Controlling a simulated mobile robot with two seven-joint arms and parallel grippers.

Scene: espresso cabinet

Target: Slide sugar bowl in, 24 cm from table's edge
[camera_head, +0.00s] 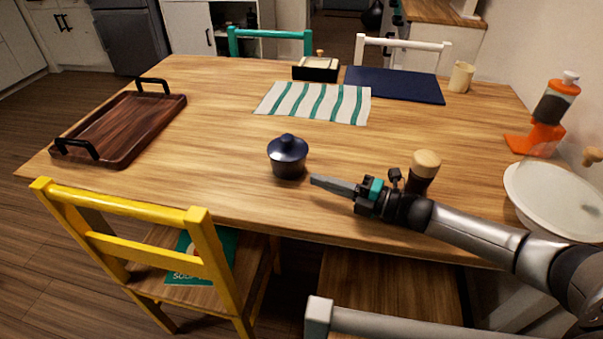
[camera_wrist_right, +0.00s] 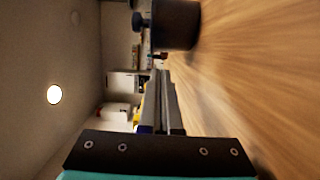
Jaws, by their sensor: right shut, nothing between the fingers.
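The sugar bowl (camera_head: 288,158) is dark blue with a knobbed lid. It stands upright on the wooden table (camera_head: 215,150), fairly close to the near edge. My right gripper (camera_head: 314,180) is shut and empty, low over the table just right of the bowl and slightly nearer the edge. I cannot tell whether its tips touch the bowl. In the right wrist view the bowl (camera_wrist_right: 176,25) shows sideways at the top, beyond the shut fingers (camera_wrist_right: 162,75). My left gripper is not in view.
A wood-topped dark jar (camera_head: 424,172) stands behind my right forearm. A white bowl (camera_head: 555,200) and an orange grinder (camera_head: 548,115) are at right. A striped cloth (camera_head: 315,102) lies behind the sugar bowl, a tray (camera_head: 122,128) at left. A yellow chair (camera_head: 150,250) stands in front.

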